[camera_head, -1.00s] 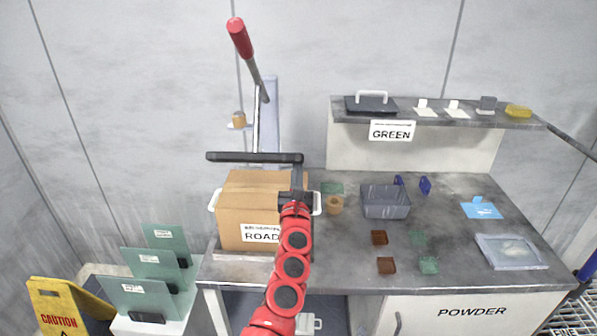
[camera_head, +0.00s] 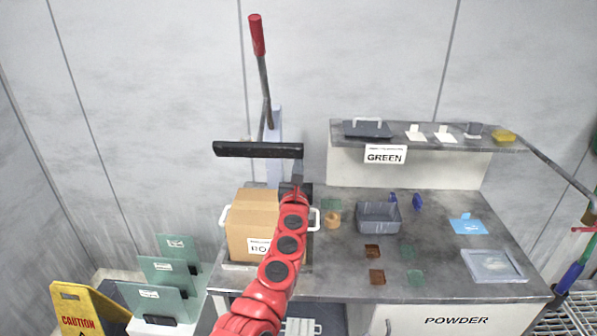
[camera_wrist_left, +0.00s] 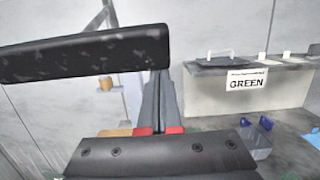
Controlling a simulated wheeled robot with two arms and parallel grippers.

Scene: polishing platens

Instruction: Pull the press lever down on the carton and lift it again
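The carton (camera_head: 252,215) sits on the left end of the bench, its label partly covered by my left arm. The press stands behind it, with a light upright post (camera_head: 274,130) and a rod ending in a red grip (camera_head: 257,36), pointing steeply up. The press's black crossbar (camera_head: 245,149) hangs clear above the carton; it also fills the upper left of the left wrist view (camera_wrist_left: 80,55). My left gripper (camera_head: 297,166) reaches the bar's right end and looks shut on it, though the contact is partly hidden. My right gripper is out of view.
A raised shelf (camera_head: 345,132) with a GREEN sign stands behind. Green panels (camera_head: 168,272) and a yellow caution sign (camera_head: 82,308) stand at the lower left.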

